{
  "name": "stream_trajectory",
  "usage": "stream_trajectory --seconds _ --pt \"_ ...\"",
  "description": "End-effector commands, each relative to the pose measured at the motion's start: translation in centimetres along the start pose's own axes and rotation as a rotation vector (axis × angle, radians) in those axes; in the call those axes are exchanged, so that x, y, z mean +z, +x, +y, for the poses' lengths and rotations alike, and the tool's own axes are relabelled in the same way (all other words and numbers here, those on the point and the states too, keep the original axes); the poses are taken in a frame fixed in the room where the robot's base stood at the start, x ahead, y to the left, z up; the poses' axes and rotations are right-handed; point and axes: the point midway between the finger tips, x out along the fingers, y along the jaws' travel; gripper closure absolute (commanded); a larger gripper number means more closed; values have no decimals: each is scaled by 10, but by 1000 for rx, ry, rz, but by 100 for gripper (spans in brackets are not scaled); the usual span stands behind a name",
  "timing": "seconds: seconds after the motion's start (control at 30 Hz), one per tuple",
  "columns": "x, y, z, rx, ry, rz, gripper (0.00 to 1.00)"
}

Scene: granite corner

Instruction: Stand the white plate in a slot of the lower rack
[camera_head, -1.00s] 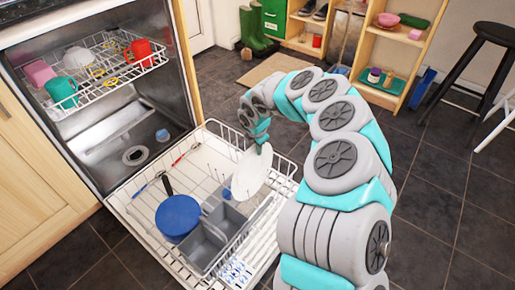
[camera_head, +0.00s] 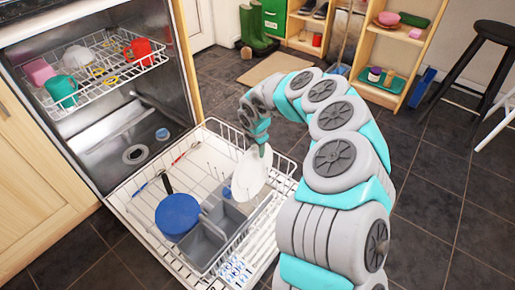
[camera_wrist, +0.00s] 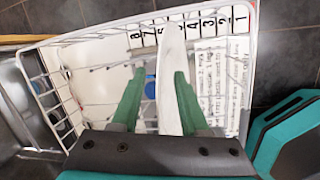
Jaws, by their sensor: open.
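The white plate (camera_head: 250,178) is on edge, tilted, at the right part of the lower rack (camera_head: 200,165). In the wrist view the plate (camera_wrist: 171,85) shows nearly edge-on, between the two green fingers. My gripper (camera_head: 263,150) is at the plate's upper edge. In the wrist view its jaws (camera_wrist: 158,76) are open, with a clear gap on the left of the plate and a narrow one on the right. The plate's lower edge and how it sits among the tines are hidden.
A blue lidded pan (camera_head: 178,215) and a grey cutlery basket (camera_head: 207,243) stand in the lower rack, left of the plate. The upper rack (camera_head: 105,85) holds mugs and bowls. Numbers line the rack's edge in the wrist view.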

Motion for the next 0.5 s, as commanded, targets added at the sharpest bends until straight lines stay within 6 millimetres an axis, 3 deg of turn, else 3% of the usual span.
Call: stream_trajectory --seconds 0.27,0.5 --pt "0 -2 0 0 0 0 56" --pt "-1 -20 1 3 0 2 56"
